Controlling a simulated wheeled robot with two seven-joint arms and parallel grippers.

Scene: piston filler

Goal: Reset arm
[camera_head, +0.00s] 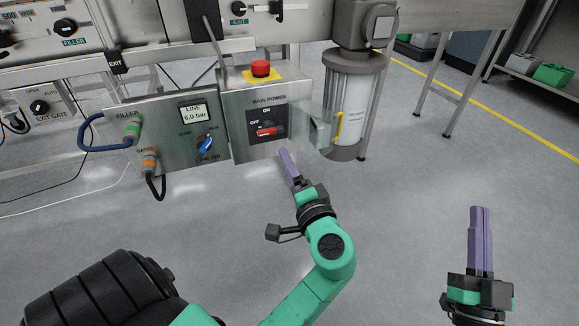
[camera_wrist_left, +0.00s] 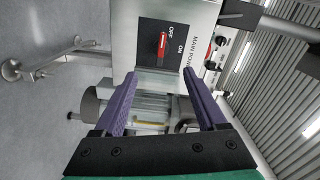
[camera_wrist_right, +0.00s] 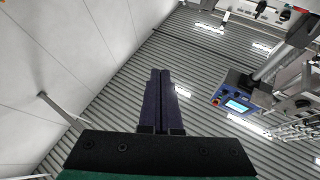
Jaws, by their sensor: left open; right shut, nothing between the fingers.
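My left gripper (camera_head: 286,155) is in front of the steel main power box, just below and right of its rotary switch. Its purple fingers are spread and empty in the left wrist view (camera_wrist_left: 160,82). The red switch handle (camera_head: 268,131) lies roughly level in the head view, with OFF to its upper left and ON above. The handle also shows beyond the fingertips in the left wrist view (camera_wrist_left: 162,45), apart from them. My right gripper (camera_head: 480,210) is at the lower right over bare floor, shut and empty. Its fingers meet in the right wrist view (camera_wrist_right: 158,75).
A red emergency button (camera_head: 260,68) on a yellow plate tops the power box. The blue selector (camera_head: 206,146) and cable plugs are to the left.

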